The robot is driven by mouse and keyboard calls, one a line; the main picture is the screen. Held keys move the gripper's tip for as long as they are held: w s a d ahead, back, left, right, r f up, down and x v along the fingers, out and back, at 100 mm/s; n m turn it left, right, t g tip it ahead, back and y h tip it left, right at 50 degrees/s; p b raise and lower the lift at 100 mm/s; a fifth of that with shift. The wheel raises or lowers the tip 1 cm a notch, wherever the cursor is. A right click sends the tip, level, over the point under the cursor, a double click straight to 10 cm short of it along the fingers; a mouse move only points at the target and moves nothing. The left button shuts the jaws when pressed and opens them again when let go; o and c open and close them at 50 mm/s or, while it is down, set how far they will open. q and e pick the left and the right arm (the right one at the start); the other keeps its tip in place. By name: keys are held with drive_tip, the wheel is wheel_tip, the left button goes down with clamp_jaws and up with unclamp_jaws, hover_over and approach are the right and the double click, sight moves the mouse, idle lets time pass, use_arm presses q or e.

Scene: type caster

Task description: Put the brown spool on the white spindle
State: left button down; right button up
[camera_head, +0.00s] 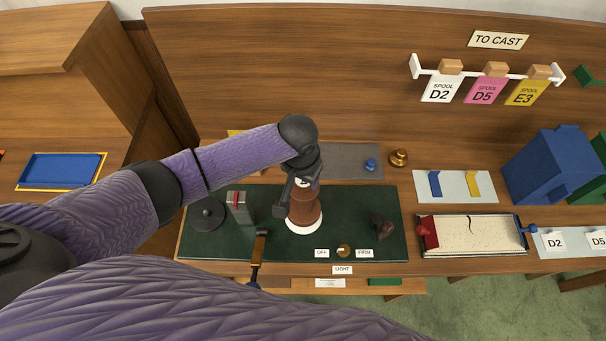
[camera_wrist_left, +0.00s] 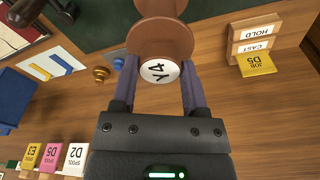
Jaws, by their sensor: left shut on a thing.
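The brown spool (camera_head: 304,207) stands upright over a round white base (camera_head: 304,228) on the green mat, which looks like the white spindle's foot. The spindle's post is hidden, and I cannot tell whether the spool rests fully down. My left gripper (camera_head: 302,180) points down at the spool's top and is shut on it. In the left wrist view, the fingers (camera_wrist_left: 160,88) flank the spool's white end, marked Y4; its brown flange (camera_wrist_left: 161,40) lies beyond them. My right gripper is not in view.
On the green mat (camera_head: 352,206) stand a black disc with a post (camera_head: 207,214), a grey block (camera_head: 240,208), a small lever (camera_head: 259,250) and a dark brown lump (camera_head: 381,226). A grey pad (camera_head: 345,160) with a blue knob lies behind. Spool tags hang at the back right.

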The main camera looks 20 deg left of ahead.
use_arm(q)
drive_tip(key=shift+f+b, duration=0.8)
drive_tip(key=shift+f, duration=0.6)
unclamp_jaws()
wheel_tip(320, 180, up, 6)
drive_tip(key=p, duration=0.7)
drive_tip(key=shift+r, duration=0.1)
